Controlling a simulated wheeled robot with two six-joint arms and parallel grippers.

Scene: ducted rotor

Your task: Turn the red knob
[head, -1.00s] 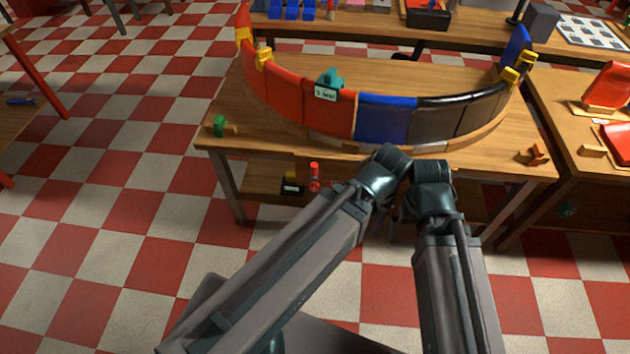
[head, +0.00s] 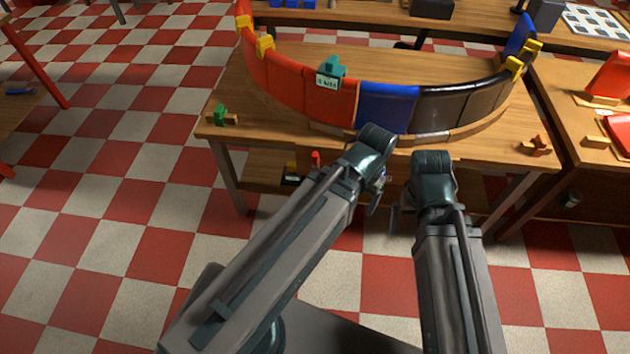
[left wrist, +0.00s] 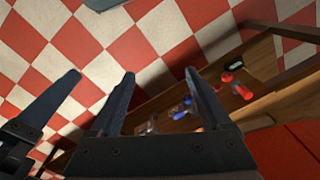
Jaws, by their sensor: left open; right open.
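No thing is clearly a red knob. A small upright red piece (head: 315,160) shows on the lower shelf under the table, partly hidden by my left arm. In the left wrist view, two small red pieces (left wrist: 241,91) lie or stand on that shelf; which could be a knob I cannot tell. My left gripper (left wrist: 160,75) is open and empty, its two fingers apart, with the shelf beyond them. In the head view it is small (head: 379,197) behind the left forearm. My right gripper (head: 394,214) is beside it, mostly hidden; one finger shows at the left in the wrist view.
The table (head: 430,72) bears a curved wall of red, blue and black panels with yellow clamps and a teal piece (head: 331,70). A green clamp (head: 221,115) sits at its left edge. Another table (head: 570,130) stands right.

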